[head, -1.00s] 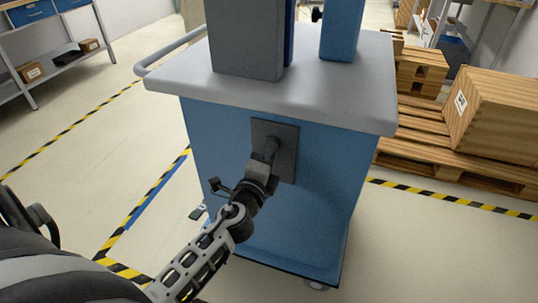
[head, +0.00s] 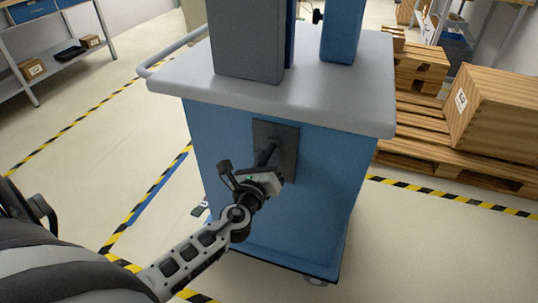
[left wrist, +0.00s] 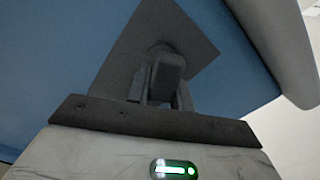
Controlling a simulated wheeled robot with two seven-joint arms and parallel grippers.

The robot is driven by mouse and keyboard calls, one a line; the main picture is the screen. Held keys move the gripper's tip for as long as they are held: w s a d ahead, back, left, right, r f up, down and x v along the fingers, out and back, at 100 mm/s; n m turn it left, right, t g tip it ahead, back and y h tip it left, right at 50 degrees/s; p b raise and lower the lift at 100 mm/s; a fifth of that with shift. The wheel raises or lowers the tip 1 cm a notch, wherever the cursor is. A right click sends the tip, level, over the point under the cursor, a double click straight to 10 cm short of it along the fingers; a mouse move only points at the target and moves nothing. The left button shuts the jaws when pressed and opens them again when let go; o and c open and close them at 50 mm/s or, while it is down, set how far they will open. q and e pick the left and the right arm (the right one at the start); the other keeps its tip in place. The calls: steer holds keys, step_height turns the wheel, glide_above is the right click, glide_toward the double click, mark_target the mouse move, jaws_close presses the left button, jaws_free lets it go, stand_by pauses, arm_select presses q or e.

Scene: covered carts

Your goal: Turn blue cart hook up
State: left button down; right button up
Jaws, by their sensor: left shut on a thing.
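The blue cart (head: 225,150) stands in front of me with a grey top. A dark square plate (head: 288,137) is fixed to its near blue face. The dark hook (head: 268,152) sticks out from this plate, and it also shows in the left wrist view (left wrist: 168,68). My left gripper (head: 268,170) is at the plate, shut on the hook, with a finger on each side of it in the left wrist view (left wrist: 163,97). The gripper partly hides the hook, so its exact turn is hard to tell. My right gripper is not in view.
Grey and blue uprights (head: 248,40) rise from the cart's top. A handle rail (head: 170,55) is at its left. Wooden pallets (head: 430,140) with a crate (head: 500,115) stand to the right. A shelf (head: 60,60) is at the far left. The floor at left is clear.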

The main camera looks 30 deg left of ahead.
arm_select(q)
steer(key=m+p, duration=0.1)
steer(key=m, duration=0.1)
steer(key=m+p, duration=0.1)
steer(key=m, duration=0.2)
steer(key=shift+a+r, duration=0.1)
steer(key=shift+a, duration=0.1)
steer(key=shift+m, duration=0.3)
steer(key=c, duration=1.2)
jaws_free()
steer(key=shift+c, duration=0.2)
steer(key=shift+s+d, duration=0.1)
steer(key=shift+s, duration=0.25)
steer(key=b+v, duration=0.2)
steer(key=v, duration=1.3)
steer(key=shift+s, duration=0.1)
